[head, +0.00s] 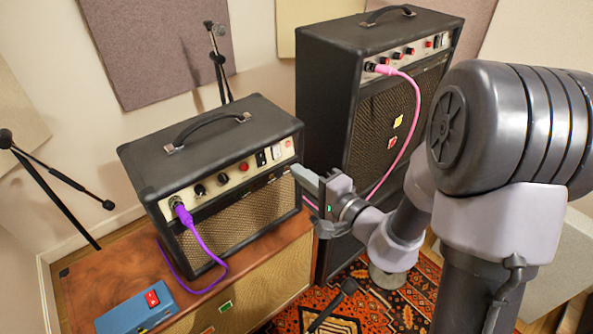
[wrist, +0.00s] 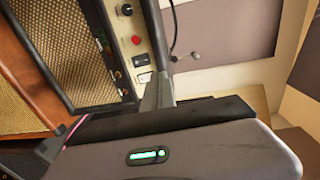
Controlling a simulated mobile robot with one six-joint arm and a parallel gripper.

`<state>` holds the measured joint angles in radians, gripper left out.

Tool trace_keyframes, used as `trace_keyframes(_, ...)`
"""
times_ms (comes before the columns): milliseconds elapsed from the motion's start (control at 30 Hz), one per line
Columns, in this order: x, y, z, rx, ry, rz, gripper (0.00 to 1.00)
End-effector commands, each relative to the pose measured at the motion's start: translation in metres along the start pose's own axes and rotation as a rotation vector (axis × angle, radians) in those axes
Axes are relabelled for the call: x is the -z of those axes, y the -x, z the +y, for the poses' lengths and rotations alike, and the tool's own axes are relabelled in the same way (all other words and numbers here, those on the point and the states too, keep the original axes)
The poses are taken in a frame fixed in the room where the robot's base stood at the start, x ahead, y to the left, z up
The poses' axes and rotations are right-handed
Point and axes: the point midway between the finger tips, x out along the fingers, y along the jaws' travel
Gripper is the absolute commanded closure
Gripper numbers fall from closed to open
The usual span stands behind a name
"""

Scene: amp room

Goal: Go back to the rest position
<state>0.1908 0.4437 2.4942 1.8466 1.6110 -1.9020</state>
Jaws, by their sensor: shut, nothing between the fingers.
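My gripper (head: 309,187) is shut and empty in the head view, just in front of the right end of the small black amp (head: 240,150). In the wrist view my gripper (wrist: 160,90) lies in front of the amp's panel (wrist: 135,40), with a white switch (wrist: 144,77) close to the fingers; I cannot tell whether they touch. A purple cable (head: 190,222) is plugged into the left end of the small amp's panel. A pink cable (head: 408,85) is plugged into the tall black amp (head: 340,60).
The small amp stands on a wooden cabinet (head: 120,265) with a blue pedal box (head: 136,308). Microphone stands (head: 219,60) are behind and at the left (head: 50,180). A patterned rug (head: 400,305) covers the floor. The wall behind has acoustic panels (head: 150,50).

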Motion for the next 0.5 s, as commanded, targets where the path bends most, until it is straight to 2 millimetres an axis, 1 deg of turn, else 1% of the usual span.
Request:
trace_keyframes(300, -0.001, -0.001, 0.0, 0.0, 0.0, -0.003, 1.0)
trace_keyframes(367, -0.01, 0.0, -0.007, 0.001, -0.002, -0.037, 1.0)
trace_keyframes(433, -0.042, 0.003, -0.025, -0.007, -0.009, -0.153, 1.0)
trace_keyframes(467, -0.063, 0.008, -0.036, -0.022, -0.011, -0.23, 1.0)
trace_keyframes(500, -0.097, 0.02, -0.048, -0.065, -0.003, -0.351, 1.0)
